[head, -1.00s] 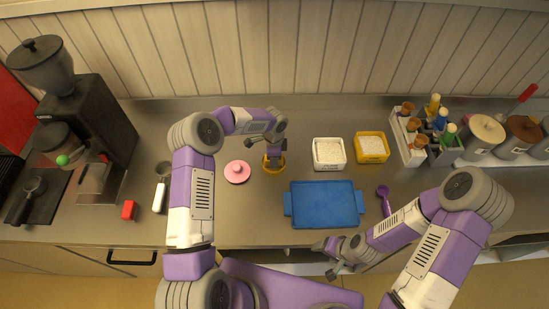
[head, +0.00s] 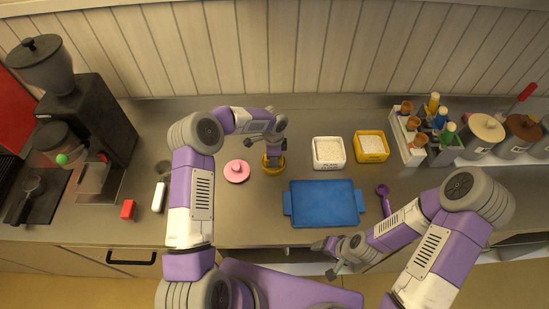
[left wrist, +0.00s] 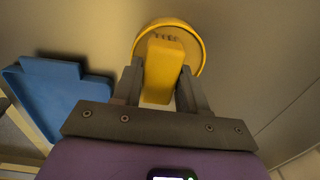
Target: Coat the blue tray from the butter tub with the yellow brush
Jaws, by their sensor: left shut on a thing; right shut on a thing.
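The yellow butter tub (head: 274,168) stands on the counter left of the blue tray (head: 325,204). My left gripper (head: 273,150) is over the tub, shut on the yellow brush. In the left wrist view the brush (left wrist: 163,62) is between the fingers (left wrist: 160,92), with the round yellow tub (left wrist: 196,36) directly beyond it. The brush's lower end is hidden, so I cannot tell how deep it is. The blue tray lies flat and also shows in the left wrist view (left wrist: 50,95). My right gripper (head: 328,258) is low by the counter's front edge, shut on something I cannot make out.
A pink lid (head: 237,171) lies left of the tub. A white container (head: 328,165) and a yellow container (head: 371,158) stand behind the tray. A purple spoon (head: 384,200) lies right of it. A bottle caddy (head: 408,157) and a coffee grinder (head: 85,130) stand farther out.

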